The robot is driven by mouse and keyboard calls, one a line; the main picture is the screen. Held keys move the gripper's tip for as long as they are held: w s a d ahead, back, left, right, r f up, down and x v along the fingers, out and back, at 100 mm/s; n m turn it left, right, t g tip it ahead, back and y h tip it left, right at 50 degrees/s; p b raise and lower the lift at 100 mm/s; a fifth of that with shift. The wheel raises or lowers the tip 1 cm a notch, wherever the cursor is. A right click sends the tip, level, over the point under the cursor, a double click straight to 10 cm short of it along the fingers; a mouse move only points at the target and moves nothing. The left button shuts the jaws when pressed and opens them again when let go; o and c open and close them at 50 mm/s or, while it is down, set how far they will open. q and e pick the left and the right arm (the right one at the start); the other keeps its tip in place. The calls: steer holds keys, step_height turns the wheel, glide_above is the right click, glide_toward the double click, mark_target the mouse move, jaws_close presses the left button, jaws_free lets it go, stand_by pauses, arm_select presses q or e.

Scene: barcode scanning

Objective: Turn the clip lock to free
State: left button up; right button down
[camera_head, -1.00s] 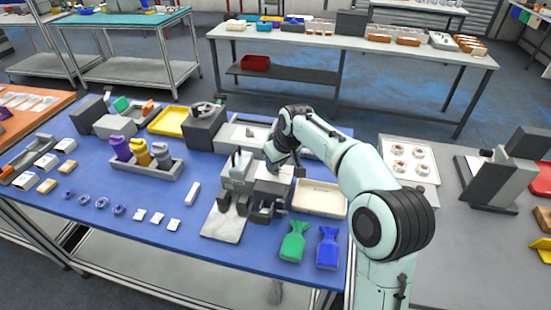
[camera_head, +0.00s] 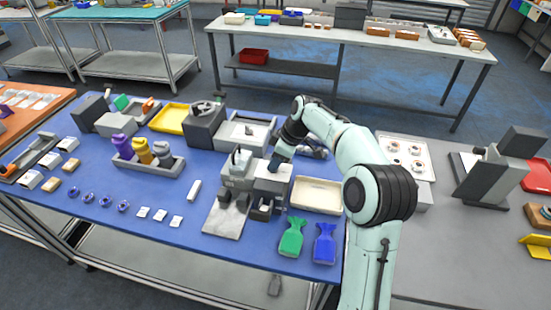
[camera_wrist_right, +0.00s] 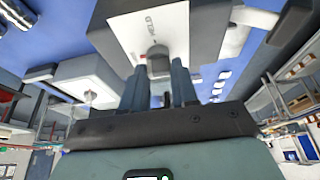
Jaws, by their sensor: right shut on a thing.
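The grey-and-white device (camera_head: 274,181) stands on the blue table, right of the middle. In the right wrist view its white face (camera_wrist_right: 163,32) carries printed lettering and a small red mark. A grey knob (camera_wrist_right: 158,57) sticks out of that face, and I take it to be the clip lock. My right gripper (camera_wrist_right: 159,75) has its two dark fingers closed around the knob. My left gripper is not in view.
A cream tray (camera_head: 316,196) stands right of the device. A green bag (camera_head: 291,238) and a blue bag (camera_head: 325,244) lie in front of it. A grey bin with coloured bottles (camera_head: 148,167) stands to the left. The table's front middle holds small white pieces.

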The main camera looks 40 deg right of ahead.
stand_by(0.3)
steer(key=c, duration=0.9)
jaws_free()
steer(key=shift+o, duration=0.2)
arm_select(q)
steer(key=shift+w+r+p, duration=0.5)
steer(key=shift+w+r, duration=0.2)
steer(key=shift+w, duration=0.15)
arm_select(e)
steer(key=v, duration=1.3)
steer(key=shift+r, duration=0.2)
steer(key=shift+d, duration=0.1)
